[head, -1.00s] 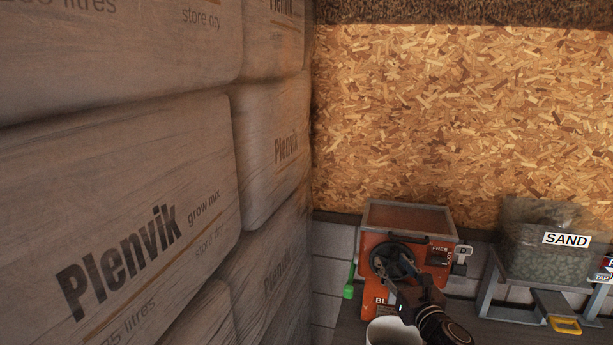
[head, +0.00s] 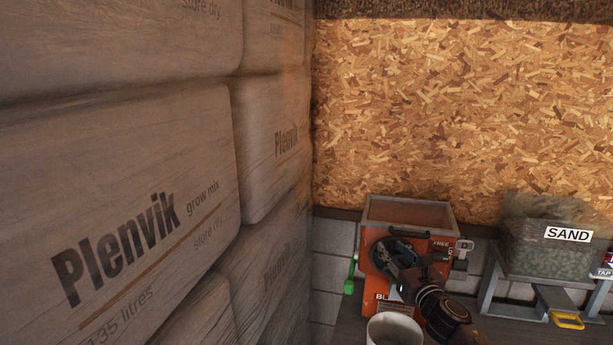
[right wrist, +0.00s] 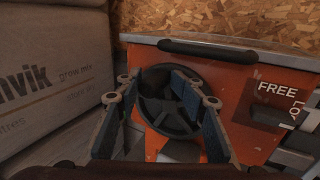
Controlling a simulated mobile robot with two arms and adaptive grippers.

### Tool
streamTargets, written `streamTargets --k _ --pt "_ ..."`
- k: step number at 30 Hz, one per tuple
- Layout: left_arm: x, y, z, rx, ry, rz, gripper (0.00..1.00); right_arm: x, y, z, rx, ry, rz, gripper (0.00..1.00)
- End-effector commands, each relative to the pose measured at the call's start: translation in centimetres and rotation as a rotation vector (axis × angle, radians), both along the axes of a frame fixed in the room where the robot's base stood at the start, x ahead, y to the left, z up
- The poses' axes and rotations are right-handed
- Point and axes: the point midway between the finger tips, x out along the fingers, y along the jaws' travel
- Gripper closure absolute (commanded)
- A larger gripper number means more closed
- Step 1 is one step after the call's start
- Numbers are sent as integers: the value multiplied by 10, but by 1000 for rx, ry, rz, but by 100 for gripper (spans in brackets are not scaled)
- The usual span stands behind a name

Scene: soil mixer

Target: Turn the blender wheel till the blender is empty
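The blender is an orange box (head: 440,244) with an open, grey-rimmed top, standing in the lower right of the head view. Its black wheel (head: 381,252) is on the front face, partly hidden by my right gripper (head: 407,270). In the right wrist view the wheel (right wrist: 168,120) shows between and beyond the two fingers of the right gripper (right wrist: 165,84). The fingers are apart, with blue inner pads; I cannot tell whether they touch the wheel. The bottom of the blender's inside is hidden. My left gripper is not in view.
A white bucket (head: 394,331) stands below the blender front. A green handle (head: 349,274) is at its left. A SAND bin (head: 540,259) on a grey stand is at right, with a yellow handle (head: 567,320) below. Stacked Plenvik bags (head: 130,215) fill the left side.

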Motion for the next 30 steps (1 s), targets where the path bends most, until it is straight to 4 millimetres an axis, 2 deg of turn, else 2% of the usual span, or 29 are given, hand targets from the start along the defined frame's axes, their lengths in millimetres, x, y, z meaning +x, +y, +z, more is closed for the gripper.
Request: streamTargets --k 9,19,30 --pt "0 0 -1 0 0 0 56 1 -1 0 0 -1 -3 80" --pt "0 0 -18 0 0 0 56 10 26 -13 2 -2 0 81" --pt "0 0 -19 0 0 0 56 12 31 -12 3 -4 1 80"
